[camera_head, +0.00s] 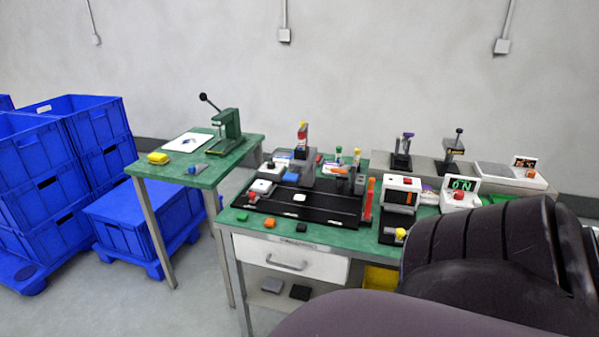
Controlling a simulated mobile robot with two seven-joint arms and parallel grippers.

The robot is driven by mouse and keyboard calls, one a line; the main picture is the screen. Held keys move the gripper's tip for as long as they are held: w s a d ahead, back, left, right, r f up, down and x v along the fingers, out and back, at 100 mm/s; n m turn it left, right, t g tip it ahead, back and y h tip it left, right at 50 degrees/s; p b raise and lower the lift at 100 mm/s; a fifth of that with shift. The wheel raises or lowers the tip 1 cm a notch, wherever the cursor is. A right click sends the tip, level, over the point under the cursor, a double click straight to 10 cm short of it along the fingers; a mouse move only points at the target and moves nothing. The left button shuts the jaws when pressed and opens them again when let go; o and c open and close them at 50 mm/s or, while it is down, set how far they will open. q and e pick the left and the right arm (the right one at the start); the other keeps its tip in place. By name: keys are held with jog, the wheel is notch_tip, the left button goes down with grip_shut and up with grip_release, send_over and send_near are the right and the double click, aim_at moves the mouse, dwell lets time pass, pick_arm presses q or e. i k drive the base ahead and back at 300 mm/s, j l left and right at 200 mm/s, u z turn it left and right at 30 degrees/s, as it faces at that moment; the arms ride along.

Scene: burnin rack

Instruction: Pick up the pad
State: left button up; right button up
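I cannot tell for certain which thing is the pad. A small white flat piece (300,197) lies on the black tray (325,216) on the green-topped workbench (330,242). A white sheet with a dark mark (188,142) lies flat on the smaller green table (222,167) at the left. Small green (242,216), orange (269,223) and black (301,227) blocks sit along the workbench's front edge. Neither of my grippers shows in the head view.
Blue crates (40,183) are stacked at the far left. A green lever press (227,131) stands on the small table. A large dark ribbed shape hides the lower right.

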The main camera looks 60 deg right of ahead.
aim_at(270, 222)
jog(key=z, duration=1.75)
